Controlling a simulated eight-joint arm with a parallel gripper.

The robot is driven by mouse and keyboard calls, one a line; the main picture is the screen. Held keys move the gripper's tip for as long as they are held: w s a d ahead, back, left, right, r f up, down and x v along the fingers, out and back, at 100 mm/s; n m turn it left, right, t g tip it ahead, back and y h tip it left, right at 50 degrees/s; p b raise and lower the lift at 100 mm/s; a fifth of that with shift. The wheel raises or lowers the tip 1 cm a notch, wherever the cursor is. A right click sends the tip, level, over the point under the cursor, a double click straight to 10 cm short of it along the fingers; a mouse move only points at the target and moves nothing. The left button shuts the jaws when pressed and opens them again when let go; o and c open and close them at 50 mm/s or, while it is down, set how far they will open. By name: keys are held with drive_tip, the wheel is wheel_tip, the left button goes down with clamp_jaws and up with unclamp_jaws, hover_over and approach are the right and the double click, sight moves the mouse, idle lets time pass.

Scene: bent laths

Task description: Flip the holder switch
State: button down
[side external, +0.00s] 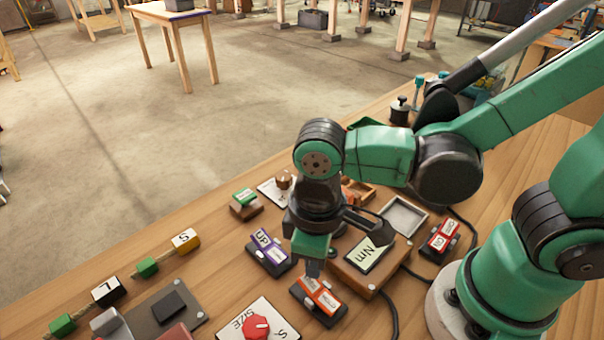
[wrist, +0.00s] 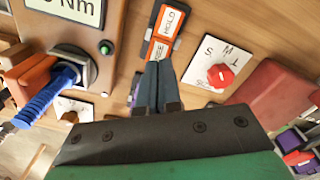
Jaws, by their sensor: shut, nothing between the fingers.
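The holder switch (side external: 318,299) is a dark box with an orange label on the wooden bench. In the wrist view its orange label (wrist: 168,22) reads HOLD at the far end; the near end of the lettering is partly covered. My gripper (side external: 313,270) points down over the far-left end of this switch, with its fingers shut and empty. In the wrist view the fingertips of my gripper (wrist: 158,64) overlap the near end of the switch. I cannot tell whether they touch it. The rocker's position is hidden or too small to read.
A wooden box with an Nm display (side external: 366,255) stands right of the switch. A purple-labelled switch (side external: 267,251) is to the left, and a red SIZE dial (side external: 256,326) is in front. A red-labelled switch (side external: 441,240) lies further right. The blue-handled tool (wrist: 45,97) is near the display box.

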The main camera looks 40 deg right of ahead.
sight(313, 285)
drive_tip(key=shift+f, duration=1.95)
idle(0.7)
drive_tip(key=shift+r, duration=3.5)
drive_tip(key=w+d+r+m+t, duration=0.1)
drive_tip(key=w+d+m+t, duration=0.1)
drive_tip(key=d, duration=0.2)
drive_tip(key=w+d+r+m+t, duration=0.1)
drive_tip(key=w+d+m+t, duration=0.1)
drive_tip(key=d, duration=0.2)
drive_tip(key=w+d+r+m+t, duration=0.2)
drive_tip(key=d+t, duration=0.1)
drive_tip(key=d, duration=0.2)
drive_tip(key=shift+w, duration=0.35)
